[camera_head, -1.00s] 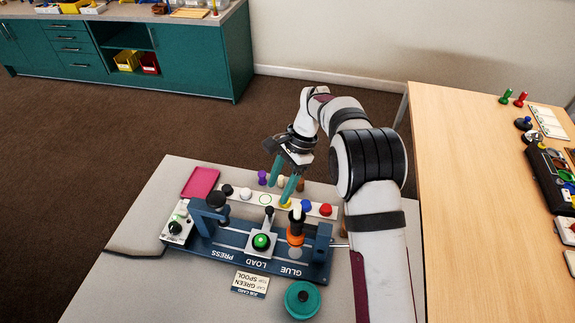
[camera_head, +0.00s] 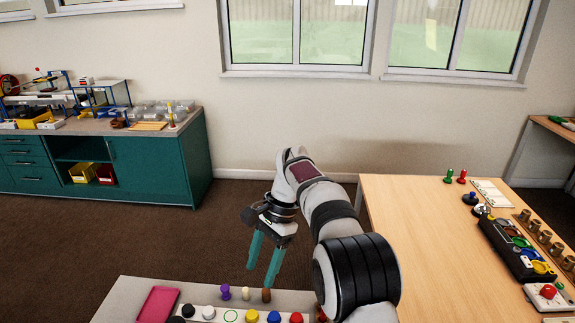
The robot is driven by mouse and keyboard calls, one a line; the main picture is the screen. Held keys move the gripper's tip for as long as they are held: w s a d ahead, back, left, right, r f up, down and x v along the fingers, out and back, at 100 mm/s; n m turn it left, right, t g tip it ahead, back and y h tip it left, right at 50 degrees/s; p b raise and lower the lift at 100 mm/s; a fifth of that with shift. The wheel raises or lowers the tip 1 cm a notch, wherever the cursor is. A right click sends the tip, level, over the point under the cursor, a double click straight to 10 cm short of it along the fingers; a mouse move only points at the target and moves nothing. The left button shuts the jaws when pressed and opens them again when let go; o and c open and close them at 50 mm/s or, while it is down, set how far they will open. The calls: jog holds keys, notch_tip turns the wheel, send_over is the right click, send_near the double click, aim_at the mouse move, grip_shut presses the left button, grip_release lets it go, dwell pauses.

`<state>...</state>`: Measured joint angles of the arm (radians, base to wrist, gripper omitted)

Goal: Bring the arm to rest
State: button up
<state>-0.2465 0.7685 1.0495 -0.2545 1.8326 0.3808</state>
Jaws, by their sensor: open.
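My gripper (camera_head: 262,276) is open, with its two teal fingers pointing down and nothing between them. It hangs in the air above the back of the grey table (camera_head: 113,310). My arm reaches in from the lower right and bends down to the gripper. Below the gripper, a white strip (camera_head: 215,316) carries a row of coloured pieces, among them a yellow one (camera_head: 252,316), a blue one (camera_head: 274,317) and a red one (camera_head: 296,318). The front of this table is outside the view.
A pink tray (camera_head: 158,303) lies at the table's left. Purple (camera_head: 225,292), cream and brown (camera_head: 266,295) pegs stand behind the strip. A wooden table (camera_head: 425,220) on the right holds a black tray (camera_head: 515,250) and green and red pegs. A teal cabinet (camera_head: 155,168) stands far left.

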jog(key=s+d+r+n+t, duration=0.1)
jog(key=s+d+r, duration=0.55)
jog(key=s, duration=0.25)
jog(key=s+d+f, duration=0.1)
jog(key=s+d, duration=0.1)
jog(key=s, duration=0.5)
jog(key=s+d+f+n+t, duration=0.1)
jog(key=s+d+f, duration=0.1)
jog(key=s, duration=0.5)
jog(key=s+d+f+n+h, duration=0.1)
jog(key=s+d, duration=0.3)
jog(key=s, duration=0.4)
jog(key=shift+d+f+t, duration=0.25)
jog(key=shift+f+t, duration=0.05)
jog(key=shift+f, duration=0.35)
